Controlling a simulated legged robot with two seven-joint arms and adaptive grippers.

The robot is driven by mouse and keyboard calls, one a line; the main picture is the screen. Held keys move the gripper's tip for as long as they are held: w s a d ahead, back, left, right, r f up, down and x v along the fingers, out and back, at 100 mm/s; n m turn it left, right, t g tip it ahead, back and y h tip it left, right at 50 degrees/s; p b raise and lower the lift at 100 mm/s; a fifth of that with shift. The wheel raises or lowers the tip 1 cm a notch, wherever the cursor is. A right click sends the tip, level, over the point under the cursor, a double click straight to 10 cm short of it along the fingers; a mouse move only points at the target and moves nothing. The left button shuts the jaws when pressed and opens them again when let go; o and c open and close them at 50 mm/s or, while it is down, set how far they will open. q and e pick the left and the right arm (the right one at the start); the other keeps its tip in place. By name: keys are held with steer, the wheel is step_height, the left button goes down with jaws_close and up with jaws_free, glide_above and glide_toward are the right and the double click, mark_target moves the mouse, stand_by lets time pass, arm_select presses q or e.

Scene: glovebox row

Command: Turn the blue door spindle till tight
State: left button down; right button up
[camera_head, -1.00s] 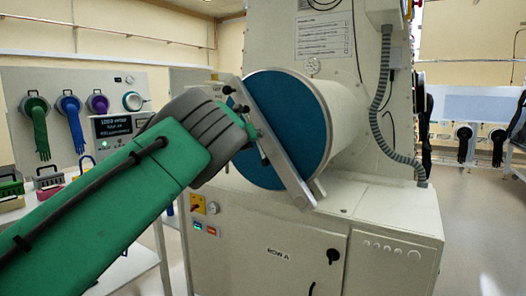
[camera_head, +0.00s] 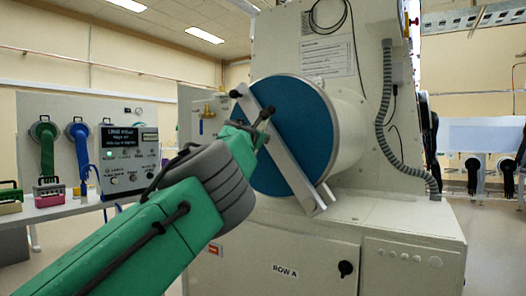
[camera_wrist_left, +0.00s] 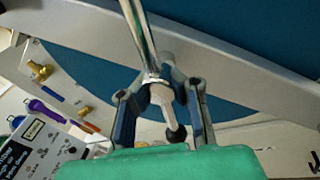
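The round blue door (camera_head: 283,177) closes the end of a white cylinder, and a pale metal bar (camera_head: 289,165) crosses it diagonally. The spindle's chrome cross-handle (camera_wrist_left: 140,35) shows large in the left wrist view, with a black knob (camera_wrist_left: 177,133) at its near end. My left gripper (camera_head: 262,132) is at the bar's middle, in front of the door. It also shows in the left wrist view (camera_wrist_left: 164,78), its two fingers on either side of the handle. Whether they press on it is unclear. The spindle's threaded part is hidden. My right gripper is not in view.
The white glovebox cabinet (camera_head: 290,245) stands below the door. A grey corrugated hose (camera_head: 387,120) hangs at its right. Open floor shows at far right.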

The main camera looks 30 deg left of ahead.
arm_select(q)
steer(key=shift+w+a+f+m+b, duration=0.1)
steer(key=shift+a+f+m+b, duration=0.05)
steer(key=shift+f+m+b, duration=0.55)
steer(key=c, duration=1.6)
jaws_free()
steer(key=shift+s+a+r, duration=0.1)
steer(key=shift+s+r, duration=0.05)
steer(key=shift+s, duration=0.05)
steer(key=shift+r, duration=0.2)
